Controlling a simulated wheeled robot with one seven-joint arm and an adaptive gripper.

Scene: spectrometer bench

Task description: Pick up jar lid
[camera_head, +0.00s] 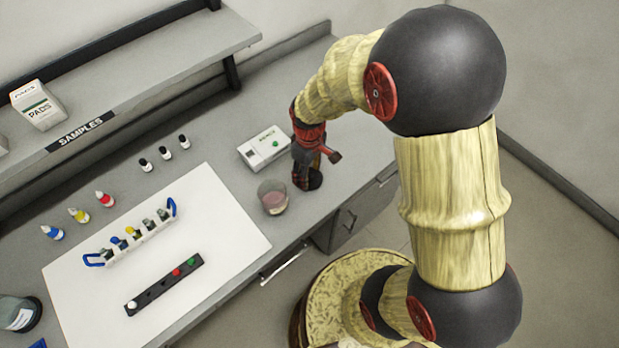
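A dark round disc (315,180), which looks like the jar lid, lies on the bench near its front edge, partly hidden by my gripper. My gripper (305,182), red and black, points down at the disc, with its fingertips at or just above it. I cannot tell whether the fingers touch it or how far apart they are. A clear jar (273,197) with pinkish contents stands just left of the gripper, and no lid shows on it.
A white instrument box (265,148) with a green button stands close behind the gripper. A white mat (225,238) on the left bears a vial rack (130,241) and a black strip (150,294). Small bottles stand behind it. A shelf (150,75) runs above the bench.

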